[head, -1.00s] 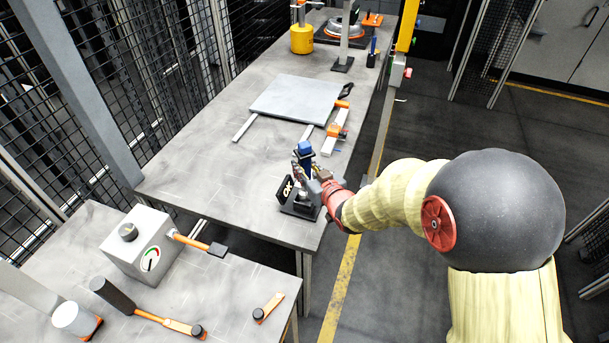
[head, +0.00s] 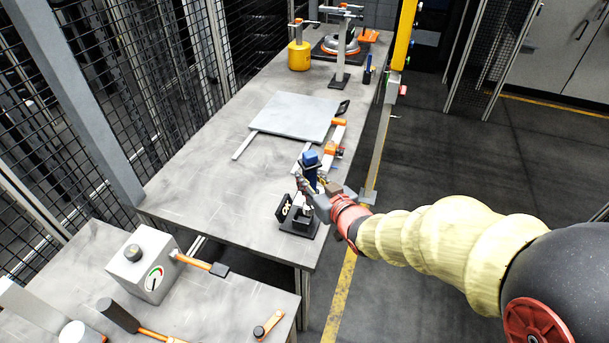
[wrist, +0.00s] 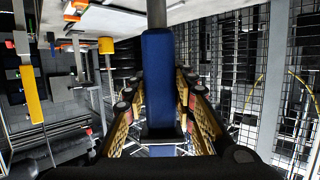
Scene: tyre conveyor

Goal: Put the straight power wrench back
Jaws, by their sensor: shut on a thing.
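The straight power wrench (head: 310,160) has a blue body and stands roughly upright in my gripper (head: 313,184). Its fingers are shut around the body. In the wrist view the blue body (wrist: 158,75) fills the middle, with a grey shaft at the top, and the yellow fingers of my gripper (wrist: 160,112) lie on both sides. A black holder (head: 284,209) stands on the near right corner of the workbench, just below the gripper. The wrench's lower part is hidden by the fingers, so I cannot tell whether it touches the holder.
The grey workbench (head: 215,185) is bare to the left of the holder. A grey plate (head: 295,117) lies behind, with an orange tool (head: 332,149) beside it. A nearer bench carries a gauge box (head: 145,262) and hammers. A yellow post (head: 404,35) stands at the far right.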

